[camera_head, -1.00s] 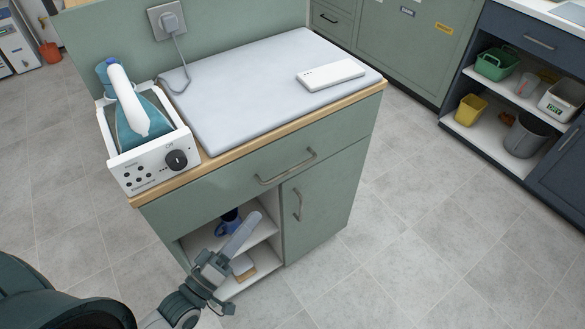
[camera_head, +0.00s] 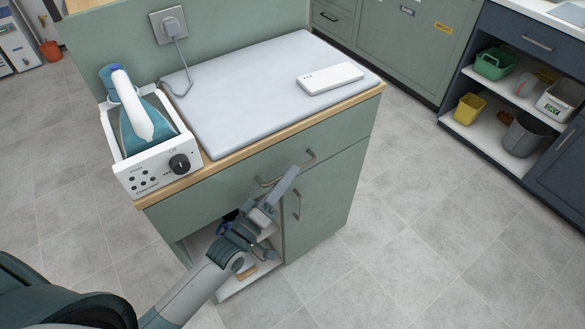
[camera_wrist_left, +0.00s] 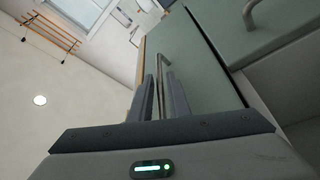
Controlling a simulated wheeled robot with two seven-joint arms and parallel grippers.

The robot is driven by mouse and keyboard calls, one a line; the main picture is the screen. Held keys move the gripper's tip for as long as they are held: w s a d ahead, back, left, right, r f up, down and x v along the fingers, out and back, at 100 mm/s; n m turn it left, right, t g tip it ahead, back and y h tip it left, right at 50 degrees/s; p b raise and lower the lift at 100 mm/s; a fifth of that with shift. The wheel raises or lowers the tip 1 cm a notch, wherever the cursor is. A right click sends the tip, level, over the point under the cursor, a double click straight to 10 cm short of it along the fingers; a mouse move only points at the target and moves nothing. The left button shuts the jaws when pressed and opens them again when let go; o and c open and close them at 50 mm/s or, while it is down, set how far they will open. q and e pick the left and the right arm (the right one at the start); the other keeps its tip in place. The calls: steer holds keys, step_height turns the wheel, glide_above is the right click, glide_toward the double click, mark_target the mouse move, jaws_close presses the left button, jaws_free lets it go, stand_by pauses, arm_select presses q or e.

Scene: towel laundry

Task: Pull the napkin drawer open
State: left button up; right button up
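The drawer (camera_head: 225,195) is a wide green front under the wooden edge of the cabinet top, and it looks shut. Its metal bar handle (camera_head: 270,182) runs along the front. My left gripper (camera_head: 289,178) reaches up from below, its fingertips close to the handle's middle. In the left wrist view the two grey fingers stand apart, and the handle (camera_wrist_left: 160,70) shows in the gap between them. I cannot tell whether they touch it. Part of the handle is hidden behind the fingers in the head view. My right gripper is not in view.
An iron (camera_head: 138,108) stands in a white holder (camera_head: 155,180) at the top's left. A white device (camera_head: 330,77) lies on the grey pad (camera_head: 240,95). Below the drawer are an open shelf (camera_head: 235,288), partly behind my arm, and a door handle (camera_head: 297,205). Floor at right is clear.

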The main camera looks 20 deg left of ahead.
arm_select(q)
steer(key=shift+x, duration=1.15)
jaws_close()
steer(key=shift+f, duration=0.1)
stand_by(0.4)
